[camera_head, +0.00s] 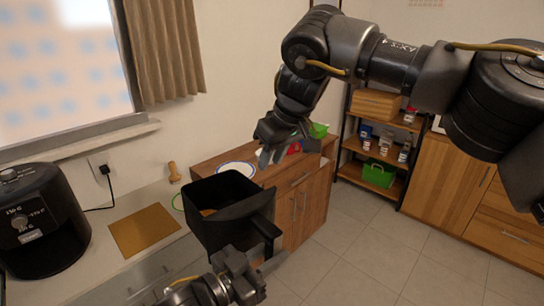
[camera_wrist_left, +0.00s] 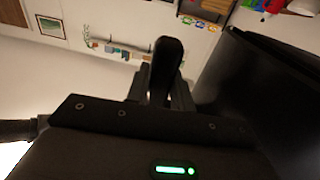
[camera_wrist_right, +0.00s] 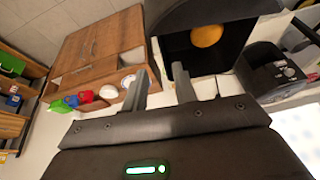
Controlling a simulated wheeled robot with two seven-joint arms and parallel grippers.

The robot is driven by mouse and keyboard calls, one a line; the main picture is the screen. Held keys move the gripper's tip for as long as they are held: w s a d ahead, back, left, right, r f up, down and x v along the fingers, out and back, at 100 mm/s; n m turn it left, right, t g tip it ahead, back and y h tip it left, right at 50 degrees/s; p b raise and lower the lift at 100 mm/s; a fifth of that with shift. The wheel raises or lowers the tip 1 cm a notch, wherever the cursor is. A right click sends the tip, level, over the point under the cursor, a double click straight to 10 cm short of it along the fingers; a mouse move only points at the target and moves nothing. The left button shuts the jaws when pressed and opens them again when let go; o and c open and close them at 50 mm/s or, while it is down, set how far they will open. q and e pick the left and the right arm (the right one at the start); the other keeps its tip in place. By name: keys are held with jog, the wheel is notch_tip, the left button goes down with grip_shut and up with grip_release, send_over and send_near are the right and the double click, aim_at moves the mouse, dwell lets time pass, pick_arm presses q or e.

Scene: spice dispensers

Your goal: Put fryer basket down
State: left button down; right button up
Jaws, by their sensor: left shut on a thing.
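The black fryer basket (camera_head: 205,232) hangs in the air by the counter's right end, its open top facing up. A round orange-yellow piece of food (camera_wrist_right: 207,36) lies inside it. My left gripper (camera_head: 262,262) is shut on the basket's handle (camera_head: 268,228); the handle also stands between its fingers in the left wrist view (camera_wrist_left: 166,65). My right gripper (camera_head: 273,150) is above and behind the basket. Its fingers are apart and empty in the right wrist view (camera_wrist_right: 161,78). The black air fryer body (camera_head: 40,225) stands on the counter at the left.
A flat golden-brown board (camera_head: 143,229) lies on the white counter (camera_head: 100,262) between fryer and basket. A wooden cabinet (camera_head: 306,195) with a blue-rimmed plate (camera_head: 236,168) stands behind the basket. A shelf with a green basket (camera_head: 379,173) is farther back. The floor at right is clear.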

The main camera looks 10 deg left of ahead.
aim_at(258, 188)
pick_arm(q)
jog(key=shift+s+r, duration=0.1)
pick_arm(e)
jog(key=shift+a, duration=0.1)
jog(key=x, duration=1.2)
jog(key=shift+c, duration=0.2)
grip_shut()
pick_arm(q)
jog(key=c, duration=1.1)
grip_release()
pick_arm(e)
jog(key=shift+w, duration=0.1)
